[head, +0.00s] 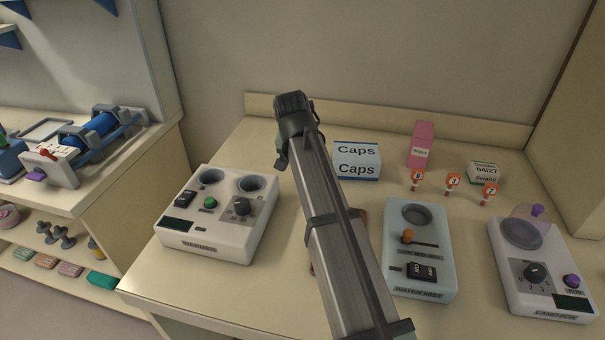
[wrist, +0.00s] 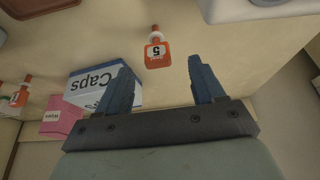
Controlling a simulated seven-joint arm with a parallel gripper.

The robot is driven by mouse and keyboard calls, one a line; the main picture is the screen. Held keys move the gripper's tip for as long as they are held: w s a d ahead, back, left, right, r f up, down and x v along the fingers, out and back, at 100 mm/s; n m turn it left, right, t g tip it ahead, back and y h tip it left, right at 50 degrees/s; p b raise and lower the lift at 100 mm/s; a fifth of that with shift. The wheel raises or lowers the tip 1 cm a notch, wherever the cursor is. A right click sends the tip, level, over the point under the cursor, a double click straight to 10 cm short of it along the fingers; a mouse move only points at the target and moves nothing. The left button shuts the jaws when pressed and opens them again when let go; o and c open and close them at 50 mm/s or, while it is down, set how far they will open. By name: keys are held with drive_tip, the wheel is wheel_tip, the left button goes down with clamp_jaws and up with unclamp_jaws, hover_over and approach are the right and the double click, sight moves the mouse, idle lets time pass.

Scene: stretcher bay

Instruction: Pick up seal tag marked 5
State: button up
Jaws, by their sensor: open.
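The seal tag marked 5 (wrist: 157,51) is a small orange piece with a white label and a narrow neck. In the wrist view it stands upside down in the picture, just beyond the gap between my fingers and apart from both. My gripper (wrist: 160,66) is open and empty, with one blue finger on each side of the gap. In the head view my arm crosses the middle of the counter, and I cannot make out the tag marked 5 there. Three similar orange tags (head: 453,181) stand at the right, their digits too small to read surely.
A Caps box (head: 357,161) stands behind the counter area by my arm; it is close to my left finger in the wrist view (wrist: 92,83). A pink box (head: 421,145) and small Swabs box (head: 484,172) stand behind. A warmer (head: 222,225), grey-blue device (head: 432,237) and white device (head: 540,295) flank my arm.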

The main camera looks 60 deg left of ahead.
drive_tip(key=shift+w+x, duration=0.2)
drive_tip(key=shift+x, duration=2.65)
drive_tip(key=c, duration=1)
drive_tip(key=shift+r, duration=0.1)
drive_tip(key=shift+c, duration=0.2)
drive_tip(key=shift+r, duration=0.1)
